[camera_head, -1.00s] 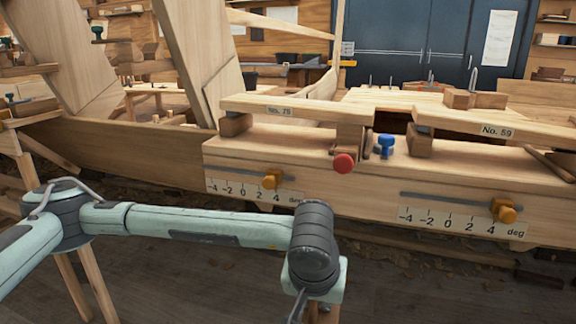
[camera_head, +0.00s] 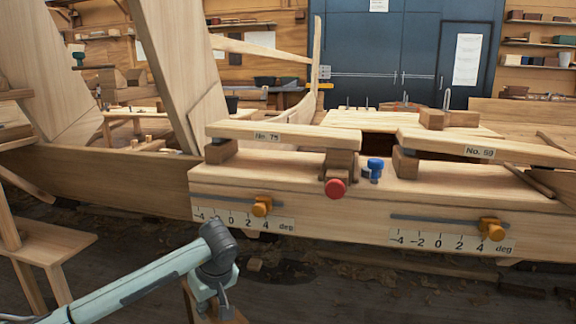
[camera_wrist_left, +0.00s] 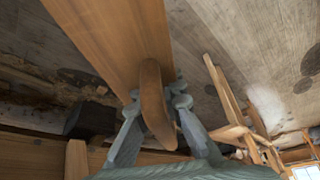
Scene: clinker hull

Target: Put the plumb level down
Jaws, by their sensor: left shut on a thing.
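In the left wrist view my left gripper (camera_wrist_left: 156,100) is shut on the curved wooden handle of the plumb level (camera_wrist_left: 115,35). The level's long flat wooden board runs away from the fingers to the top of that view. In the head view my left arm comes in from the lower left, and its wrist and gripper (camera_head: 212,292) are low in the picture, in front of the long wooden beam. The level is mostly hidden or cut off there. My right gripper is not in view.
The long beam (camera_head: 330,215) carries two boards, No. 75 (camera_head: 300,135) and No. 59 (camera_head: 500,150), a red knob (camera_head: 335,188), a blue clamp (camera_head: 375,168) and two orange sliders on degree scales. A wooden trestle (camera_head: 55,245) stands at left. Shavings litter the floor.

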